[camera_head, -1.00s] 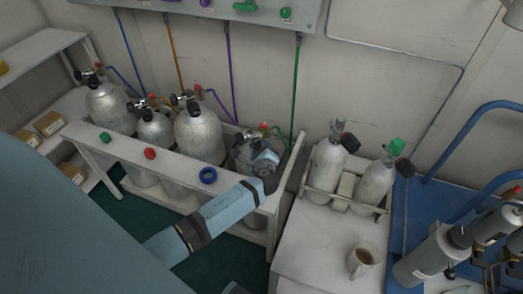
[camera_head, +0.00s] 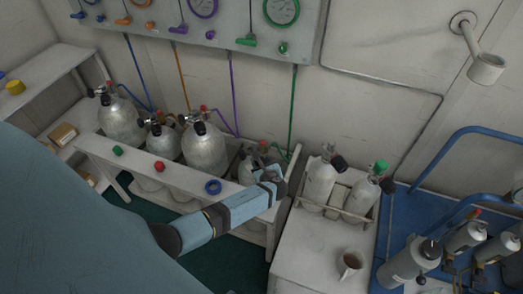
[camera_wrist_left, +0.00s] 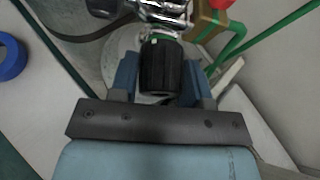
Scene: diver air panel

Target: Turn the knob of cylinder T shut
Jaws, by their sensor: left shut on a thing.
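Several grey cylinders stand in a white rack (camera_head: 130,158); I cannot read a letter on any of them. My left gripper (camera_head: 268,174) is at the rightmost rack cylinder (camera_head: 246,170), which has a green hose behind it and is partly hidden by my arm. In the left wrist view, my left gripper (camera_wrist_left: 160,80) is shut on a ribbed black knob (camera_wrist_left: 159,62), one finger on each side. The knob sits on a chrome valve (camera_wrist_left: 162,12) above the rounded cylinder top. My right gripper is not in view.
A blue ring (camera_head: 213,187) sits on the rack's front rail. Two cylinders stand in a carrier on the white table at right, with a mug (camera_head: 350,264) nearby. A gauge panel (camera_head: 228,40) hangs above. A blue-railed cart holds more cylinders at far right.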

